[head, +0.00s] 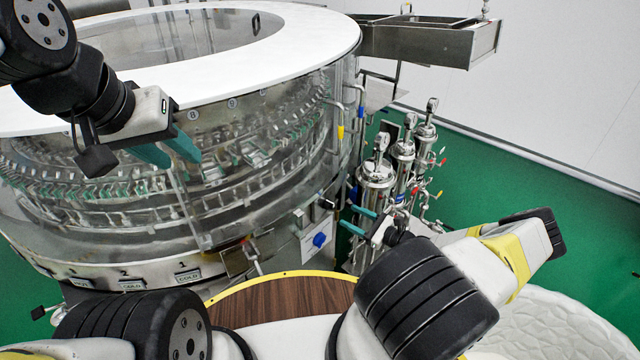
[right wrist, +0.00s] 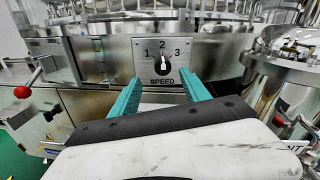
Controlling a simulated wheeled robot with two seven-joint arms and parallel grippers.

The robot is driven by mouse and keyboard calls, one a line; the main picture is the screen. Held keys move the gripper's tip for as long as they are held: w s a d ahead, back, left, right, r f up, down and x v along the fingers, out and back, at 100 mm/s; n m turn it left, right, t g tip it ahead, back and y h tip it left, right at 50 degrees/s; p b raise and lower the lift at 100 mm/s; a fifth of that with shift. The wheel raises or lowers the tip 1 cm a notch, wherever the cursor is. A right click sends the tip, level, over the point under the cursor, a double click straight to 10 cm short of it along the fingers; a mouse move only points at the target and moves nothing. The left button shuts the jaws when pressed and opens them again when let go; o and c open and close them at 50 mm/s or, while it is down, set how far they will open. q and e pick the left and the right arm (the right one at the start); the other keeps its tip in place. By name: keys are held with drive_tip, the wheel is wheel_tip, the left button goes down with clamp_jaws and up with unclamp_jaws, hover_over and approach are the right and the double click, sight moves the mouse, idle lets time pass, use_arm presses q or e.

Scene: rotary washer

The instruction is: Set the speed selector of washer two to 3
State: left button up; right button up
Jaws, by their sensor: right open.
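The speed selector (right wrist: 161,66) is a small black knob on a metal plate marked 1, 2, 3 and SPEED, in the right wrist view. Its white mark appears to point up toward 2. My right gripper (right wrist: 158,92) is open and empty, its teal fingers spread either side of and below the knob, apart from it. In the head view my right gripper (head: 358,222) reaches toward the washer side; I cannot surely pick out the selector there. My left gripper (head: 170,150) is at upper left, teal fingers apart, empty, in front of the washer's clear wall.
The round washer (head: 270,75) with its white top ring fills the left. Steel filter housings (head: 375,175) stand close by my right gripper. A blue knob (head: 319,240) is on a plate to its left. A red ball lever (right wrist: 22,91) stands left in the wrist view.

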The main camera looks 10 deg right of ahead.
sight(333, 207)
drive_tip(key=shift+m+t, duration=0.3)
drive_tip(key=x, duration=0.8)
drive_tip(key=shift+w+d+f, duration=0.1)
drive_tip(key=shift+d+f, duration=0.05)
drive_tip(key=shift+f, duration=0.25)
drive_tip(key=shift+c, duration=0.4)
clamp_jaws()
